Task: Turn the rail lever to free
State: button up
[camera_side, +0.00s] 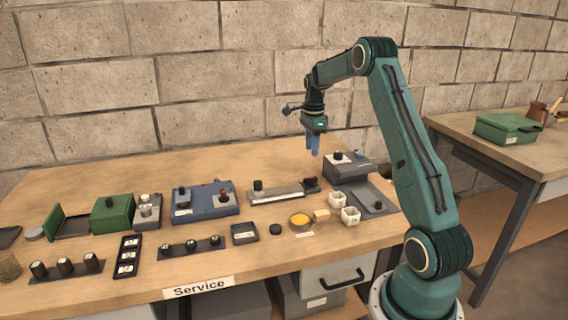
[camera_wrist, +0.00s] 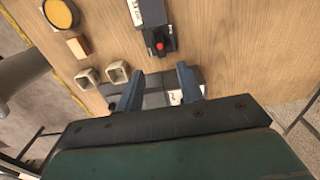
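A long grey rail (camera_side: 280,193) lies on the wooden bench in the side view, with a black knob (camera_side: 258,188) at its left end. A dark block with a red part (camera_side: 311,183) sits at its right end. In the wrist view, part of the rail (camera_wrist: 150,11) and the dark block with the red part (camera_wrist: 159,46) show at the top. I cannot tell which part is the lever or which way it is turned. My gripper (camera_side: 312,151) hangs above and behind the rail's right end, fingers down. In the wrist view my gripper (camera_wrist: 158,76) is open and empty, touching nothing.
A grey box with a black knob (camera_side: 344,170) stands right of the rail. Two white cups (camera_side: 343,208), a yellow-filled dish (camera_side: 300,221) and a wooden block (camera_side: 321,215) are in front. A blue-grey switch box (camera_side: 205,202) stands left. The air around my gripper is clear.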

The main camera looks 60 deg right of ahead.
aim_at(310, 177)
notch_tip(310, 177, down, 11)
jog(key=shift+f, duration=0.1)
dwell(0.4)
grip_shut()
